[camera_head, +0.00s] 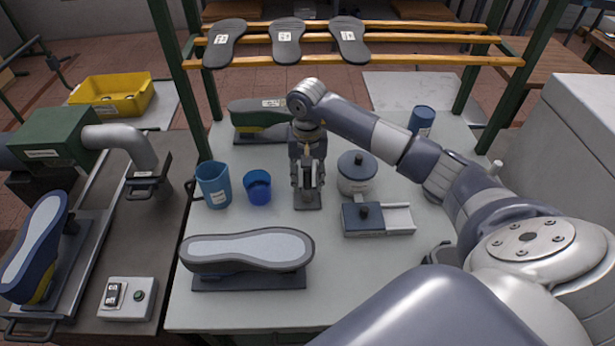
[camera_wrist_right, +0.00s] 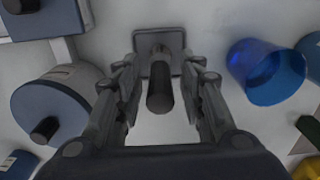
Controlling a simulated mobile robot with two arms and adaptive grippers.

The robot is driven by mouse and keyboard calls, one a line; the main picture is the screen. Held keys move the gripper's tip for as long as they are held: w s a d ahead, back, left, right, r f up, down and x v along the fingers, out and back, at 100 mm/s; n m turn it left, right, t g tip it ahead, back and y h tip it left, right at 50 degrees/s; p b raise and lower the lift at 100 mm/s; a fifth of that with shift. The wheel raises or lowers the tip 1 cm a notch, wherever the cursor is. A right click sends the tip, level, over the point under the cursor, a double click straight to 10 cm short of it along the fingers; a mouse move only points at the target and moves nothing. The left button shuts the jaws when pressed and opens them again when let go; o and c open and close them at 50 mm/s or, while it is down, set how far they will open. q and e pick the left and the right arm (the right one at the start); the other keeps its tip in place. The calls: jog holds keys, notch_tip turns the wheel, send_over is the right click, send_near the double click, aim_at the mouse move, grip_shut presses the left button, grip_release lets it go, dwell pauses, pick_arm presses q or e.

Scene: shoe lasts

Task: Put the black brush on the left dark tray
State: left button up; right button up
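An upright dark handle, which looks like the black brush (camera_head: 308,192), rises from a small dark square base (camera_head: 308,205). In the right wrist view the brush (camera_wrist_right: 160,88) stands between the fingers, with gaps on both sides. My right gripper (camera_head: 307,180) points down over it and is open; the fingers hide part of the handle in the head view. My left gripper is not in view.
A blue cup (camera_head: 258,188) and a blue jug (camera_head: 214,186) stand left of the right gripper. A lidded round pot (camera_head: 357,175) stands close on its right. A shoe last (camera_head: 247,250) lies at the front left. The table's front middle is clear.

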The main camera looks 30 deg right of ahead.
jog(key=shift+r, duration=0.3)
notch_tip(320, 180, up, 10)
jog(key=b, duration=0.3)
jog(key=shift+r, duration=0.1)
jog(key=shift+r+b, duration=0.35)
jog(key=shift+r, duration=0.35)
